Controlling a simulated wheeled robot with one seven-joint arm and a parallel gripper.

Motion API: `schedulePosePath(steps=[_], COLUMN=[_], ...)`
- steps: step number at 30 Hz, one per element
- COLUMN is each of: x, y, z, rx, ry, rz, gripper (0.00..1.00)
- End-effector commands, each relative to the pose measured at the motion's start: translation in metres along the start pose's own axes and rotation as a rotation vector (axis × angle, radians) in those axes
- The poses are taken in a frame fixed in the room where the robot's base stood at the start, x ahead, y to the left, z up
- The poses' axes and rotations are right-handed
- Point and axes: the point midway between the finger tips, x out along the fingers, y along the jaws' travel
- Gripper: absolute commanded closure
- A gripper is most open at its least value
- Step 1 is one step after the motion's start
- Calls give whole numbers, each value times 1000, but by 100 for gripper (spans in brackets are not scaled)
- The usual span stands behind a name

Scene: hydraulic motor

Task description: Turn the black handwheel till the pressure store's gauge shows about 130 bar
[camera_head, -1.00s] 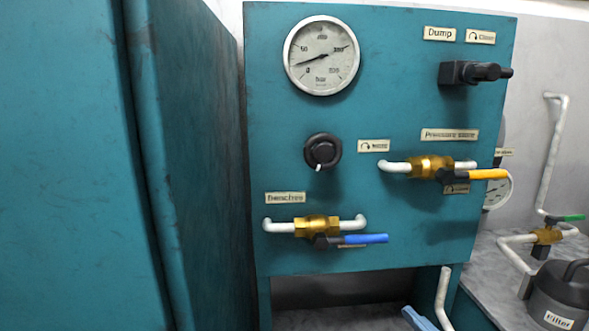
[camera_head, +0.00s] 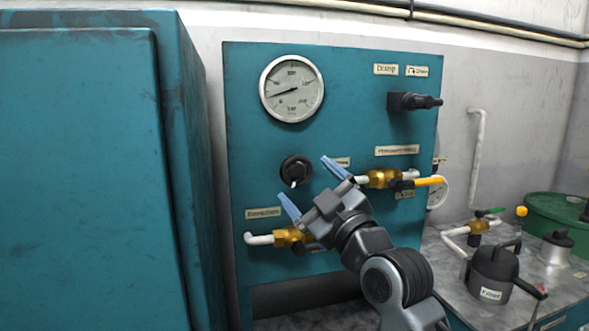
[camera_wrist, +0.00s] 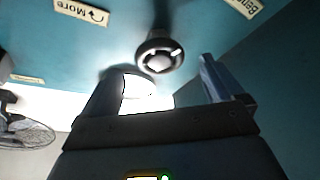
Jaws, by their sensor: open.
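The black handwheel (camera_head: 295,170) is a small round knob with a white mark at its lower edge, on the teal panel. My gripper (camera_head: 304,179) is open in front of it, its blue fingers apart. In the wrist view the handwheel (camera_wrist: 160,52) shows between and beyond the fingertips; I see no contact. A large gauge (camera_head: 291,88) sits above the handwheel, its needle pointing left near the low end. The "Pressure store" label (camera_head: 397,150) is above a yellow-handled valve.
Brass valves with the yellow handle (camera_head: 430,181) and white pipe (camera_head: 259,239) flank my gripper. A black dump knob (camera_head: 414,101) juts out at upper right. A tall teal cabinet (camera_head: 90,180) stands at left. A bench with a black filter pot (camera_head: 492,270) is at right.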

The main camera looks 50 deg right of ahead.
Motion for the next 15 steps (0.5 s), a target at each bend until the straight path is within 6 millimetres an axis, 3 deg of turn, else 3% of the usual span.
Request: schedulePosePath(steps=[7, 15], x=[37, 50], y=[1, 0], z=[-2, 0], rx=[2, 2], ry=[1, 0], rz=[0, 0], gripper=[6, 6])
